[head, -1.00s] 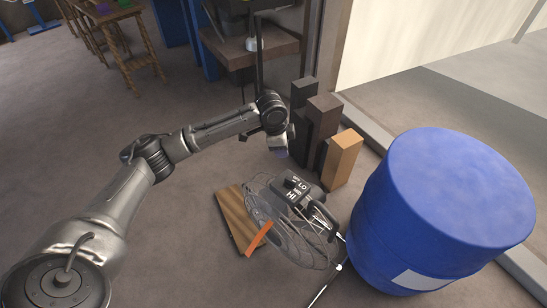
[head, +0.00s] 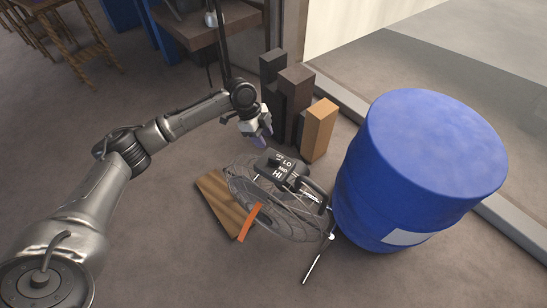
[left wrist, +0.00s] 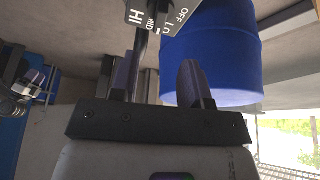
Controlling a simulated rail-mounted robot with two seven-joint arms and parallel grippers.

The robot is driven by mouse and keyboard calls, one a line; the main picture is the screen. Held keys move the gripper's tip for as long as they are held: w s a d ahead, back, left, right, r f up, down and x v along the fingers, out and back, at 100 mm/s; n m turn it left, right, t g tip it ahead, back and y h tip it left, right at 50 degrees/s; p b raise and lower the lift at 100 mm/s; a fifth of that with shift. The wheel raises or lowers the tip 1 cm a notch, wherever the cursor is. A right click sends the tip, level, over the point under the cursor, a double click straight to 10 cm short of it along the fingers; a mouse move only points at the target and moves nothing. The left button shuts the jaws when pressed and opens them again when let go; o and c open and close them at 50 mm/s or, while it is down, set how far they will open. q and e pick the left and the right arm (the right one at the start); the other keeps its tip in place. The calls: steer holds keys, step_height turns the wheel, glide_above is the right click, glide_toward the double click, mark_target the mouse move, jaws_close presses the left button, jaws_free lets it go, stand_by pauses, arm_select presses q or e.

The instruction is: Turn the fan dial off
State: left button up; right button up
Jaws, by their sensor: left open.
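The fan (head: 285,205) stands on the floor, tilted, with a round wire cage. Its dark control box (head: 281,170) on top carries the white labels OFF, LO, MED and HI, with a small black dial (head: 274,161) at its upper left. The label plate also shows at the top of the left wrist view (left wrist: 158,14). My left gripper (head: 265,137) is just above and to the left of the box, apart from it. Its two fingers (left wrist: 160,82) are spread with nothing between them. My right gripper is not in view.
A large blue barrel (head: 425,165) stands close to the right of the fan. Dark posts and a light wooden block (head: 319,130) stand behind it. A wooden board (head: 222,202) lies at its left. The floor at front is clear.

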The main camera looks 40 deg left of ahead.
mark_target(275, 158)
arm_select(q)
steer(key=b+x, duration=0.2)
steer(key=x, duration=0.7)
steer(key=shift+d+f+b, duration=0.2)
steer(key=shift+f+b, duration=0.05)
steer(key=shift+b, duration=0.15)
jaws_close()
